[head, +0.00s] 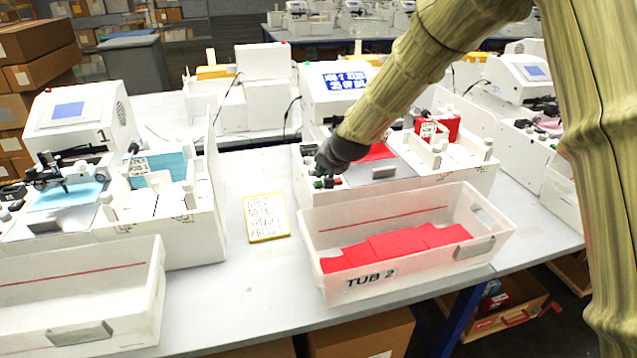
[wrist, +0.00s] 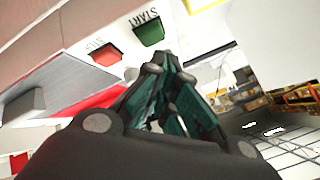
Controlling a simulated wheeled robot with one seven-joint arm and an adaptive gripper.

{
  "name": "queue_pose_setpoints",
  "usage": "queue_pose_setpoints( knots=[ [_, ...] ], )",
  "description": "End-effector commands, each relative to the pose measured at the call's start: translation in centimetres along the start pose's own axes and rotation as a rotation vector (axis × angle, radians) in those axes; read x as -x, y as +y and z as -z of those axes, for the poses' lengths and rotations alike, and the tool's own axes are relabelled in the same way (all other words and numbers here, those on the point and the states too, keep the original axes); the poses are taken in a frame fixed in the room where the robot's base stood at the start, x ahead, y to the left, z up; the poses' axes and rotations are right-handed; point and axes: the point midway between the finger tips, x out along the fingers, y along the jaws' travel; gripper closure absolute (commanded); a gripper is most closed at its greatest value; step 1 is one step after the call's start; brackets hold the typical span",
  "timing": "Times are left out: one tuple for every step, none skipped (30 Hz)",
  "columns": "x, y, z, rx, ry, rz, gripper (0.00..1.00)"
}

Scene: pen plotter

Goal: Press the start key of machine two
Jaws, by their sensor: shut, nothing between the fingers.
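Machine two (head: 405,192) is the white plotter in the middle of the head view, behind the tub marked TUB 2 (head: 340,290). In the wrist view, its green key (wrist: 148,31) is labelled START, and a red key (wrist: 104,54) labelled STOP lies to its left. My gripper (head: 324,180) is at the machine's front left corner. In the wrist view my gripper (wrist: 166,64) has its dark green fingers together and empty, with the tips just below the START key in the picture. I cannot tell whether they touch it.
Red sheets (head: 405,243) lie in TUB 2. A yellow-edged note (head: 266,217) lies on the table left of the tub. Machine one (head: 75,115) stands at left with a white tub (head: 80,290) before it. Another machine (head: 520,80) stands at right, partly behind my arm.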

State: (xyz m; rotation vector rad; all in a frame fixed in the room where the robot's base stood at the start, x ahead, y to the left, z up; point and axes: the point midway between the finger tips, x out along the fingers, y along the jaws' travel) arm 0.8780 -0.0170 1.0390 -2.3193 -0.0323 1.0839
Motion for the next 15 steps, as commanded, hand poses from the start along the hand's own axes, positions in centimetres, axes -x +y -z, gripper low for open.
queue_pose_setpoints(
  knots=[
    [0.3,-0.3,0.3,0.0,0.001,0.0,1.0],
    [0.5,-0.4,0.4,0.0,0.001,0.0,1.0],
    [0.7,-0.5,0.5,0.0,0.001,0.001,1.0],
    [0.9,-0.7,0.7,0.0,0.001,0.001,1.0],
    [1.0,-0.8,0.8,0.0,0.001,0.001,1.0],
    [1.3,-0.9,0.9,0.0,0.001,0.001,1.0],
    [1.4,-1.1,1.1,0.0,0.001,0.001,1.0],
    [1.6,-1.2,1.2,0.0,0.001,0.001,1.0],
    [1.8,-1.3,1.3,0.0,0.001,0.001,1.0],
    [1.9,-1.4,1.4,0.0,0.001,0.001,1.0],
    [2.1,-1.6,1.6,0.0,0.001,0.0,1.0],
    [2.3,-1.7,1.7,0.0,0.001,0.0,1.0],
    [2.5,-1.8,1.8,0.0,0.001,0.0,1.0],
    [2.6,-1.9,1.9,0.0,0.001,0.0,1.0],
    [2.8,-2.1,2.1,0.0,0.0,0.0,1.0]
  ],
)
